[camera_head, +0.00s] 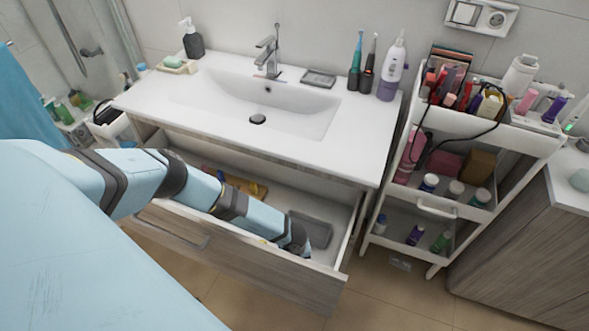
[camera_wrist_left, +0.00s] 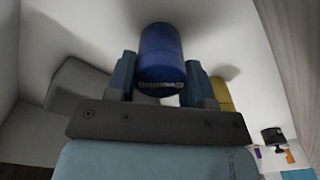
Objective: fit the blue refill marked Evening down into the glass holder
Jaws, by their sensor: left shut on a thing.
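My left arm reaches down into the open drawer in the head view, and its gripper end is low at the drawer's front right. In the left wrist view my left gripper (camera_wrist_left: 159,66) is shut on a blue cylindrical refill (camera_wrist_left: 161,48), with one finger on each side. Pale lettering runs along the refill's near edge, too small and turned over to read surely. I cannot make out the refill in the head view. I cannot make out the glass holder in either view. My right gripper is not in view.
The open drawer (camera_head: 180,218) holds a grey tray (camera_head: 316,229) and a yellowish item (camera_head: 255,188). The white sink top (camera_head: 360,130) overhangs its back. A loaded white cart (camera_head: 440,209) stands to the right. In the left wrist view, a yellow thing (camera_wrist_left: 222,94) lies beside the right finger.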

